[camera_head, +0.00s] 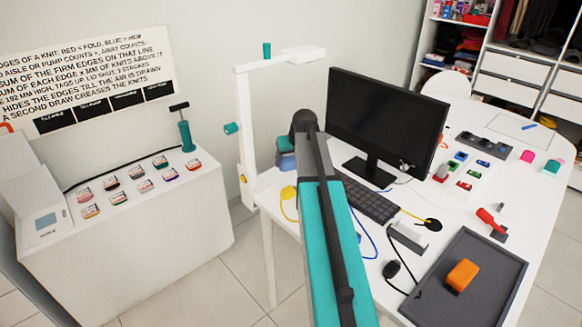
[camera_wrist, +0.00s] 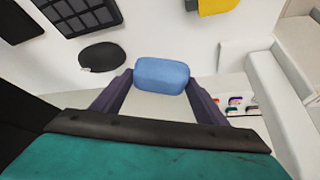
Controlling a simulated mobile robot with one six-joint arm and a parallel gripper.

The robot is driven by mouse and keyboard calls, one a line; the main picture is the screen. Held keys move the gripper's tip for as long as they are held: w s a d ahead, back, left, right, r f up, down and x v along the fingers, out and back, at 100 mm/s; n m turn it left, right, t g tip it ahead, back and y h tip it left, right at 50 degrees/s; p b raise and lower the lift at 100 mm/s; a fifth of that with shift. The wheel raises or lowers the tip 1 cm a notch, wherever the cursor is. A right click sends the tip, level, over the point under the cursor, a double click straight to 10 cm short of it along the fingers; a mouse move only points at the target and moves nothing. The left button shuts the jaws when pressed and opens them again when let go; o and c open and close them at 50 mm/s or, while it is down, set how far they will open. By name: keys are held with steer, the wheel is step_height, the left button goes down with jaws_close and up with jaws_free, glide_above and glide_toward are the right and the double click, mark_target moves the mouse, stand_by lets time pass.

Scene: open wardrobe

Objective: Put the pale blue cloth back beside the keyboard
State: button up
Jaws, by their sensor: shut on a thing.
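The pale blue cloth (camera_wrist: 162,76) is a small folded, rounded bundle held between the two dark fingertips of my gripper (camera_wrist: 160,84) in the wrist view. In the head view a bit of blue (camera_head: 287,161) shows left of my arm, near the desk's left end; my arm hides most of the gripper there. The black keyboard (camera_head: 367,198) lies on the white desk in front of the monitor, right of my arm. Part of a keyboard (camera_wrist: 80,12) shows at the top left of the wrist view. Whether the cloth touches the desk is unclear.
A dark monitor (camera_head: 385,118) stands behind the keyboard. A yellow item (camera_head: 289,193) lies at the desk's left edge. A white upright stand (camera_head: 246,140) is at the left. A dark tray (camera_head: 478,262) with an orange block and several cables are at the right. A dark rounded object (camera_wrist: 102,56) lies near the cloth.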

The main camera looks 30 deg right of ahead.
mark_target(292, 163)
steer(key=shift+f, duration=0.4)
steer(key=shift+f+p, duration=0.7)
steer(key=shift+f, duration=0.65)
steer(key=shift+f, duration=0.1)
steer(key=o, duration=0.6)
steer(key=shift+o, duration=0.2)
steer(key=shift+r, duration=0.25)
steer(key=b+v, duration=0.2)
steer(key=v, duration=0.9)
steer(key=shift+s+r+b, duration=0.2)
steer(key=shift+r+b, duration=0.1)
